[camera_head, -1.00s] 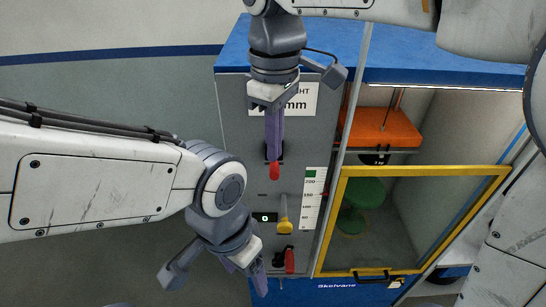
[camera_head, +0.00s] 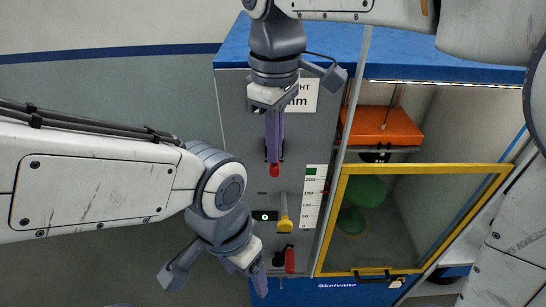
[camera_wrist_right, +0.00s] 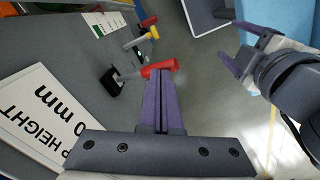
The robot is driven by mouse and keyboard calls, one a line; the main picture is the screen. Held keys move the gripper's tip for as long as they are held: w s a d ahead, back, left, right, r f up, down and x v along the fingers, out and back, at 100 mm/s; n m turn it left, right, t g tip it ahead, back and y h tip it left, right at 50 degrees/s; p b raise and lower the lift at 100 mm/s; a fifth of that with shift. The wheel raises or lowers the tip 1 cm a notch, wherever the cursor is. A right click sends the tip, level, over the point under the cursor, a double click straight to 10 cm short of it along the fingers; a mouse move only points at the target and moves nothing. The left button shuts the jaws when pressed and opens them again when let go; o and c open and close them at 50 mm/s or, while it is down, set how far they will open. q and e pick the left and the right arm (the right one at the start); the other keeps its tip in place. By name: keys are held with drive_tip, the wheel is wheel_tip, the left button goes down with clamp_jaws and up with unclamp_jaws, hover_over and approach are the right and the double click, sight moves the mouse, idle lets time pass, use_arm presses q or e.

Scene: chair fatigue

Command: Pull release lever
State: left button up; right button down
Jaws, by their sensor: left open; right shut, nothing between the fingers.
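A grey machine panel (camera_head: 236,150) carries several levers. A lever with a red handle (camera_head: 275,170) is uppermost, and it also shows in the right wrist view (camera_wrist_right: 160,68). My right gripper (camera_head: 274,160) is shut with nothing held, its purple fingers pointing down; their tips are at this red handle and hide part of the lever. I cannot tell whether they touch. Below are a yellow-handled lever (camera_head: 284,225) and a lower red-handled lever (camera_head: 290,260). My left gripper (camera_head: 247,277) is open and empty, just left of the lower red handle, fingers pointing down.
Right of the panel is a bay with an orange block (camera_head: 384,130) above a yellow-framed clear door (camera_head: 425,171). A blue top (camera_head: 440,70) covers the machine.

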sight(274, 170)
drive_tip(key=shift+f+b, duration=1.8)
drive_tip(key=shift+f, duration=0.9)
drive_tip(key=r+p, duration=0.3)
drive_tip(key=s+r+p, duration=0.1)
drive_tip(key=r+p, duration=0.1)
drive_tip(key=r, duration=0.1)
drive_tip(key=s+r+p, duration=0.1)
drive_tip(key=r+p, duration=0.2)
drive_tip(key=shift+r+p, duration=0.2)
drive_tip(key=shift+p, duration=0.1)
drive_tip(key=shift+f, duration=0.1)
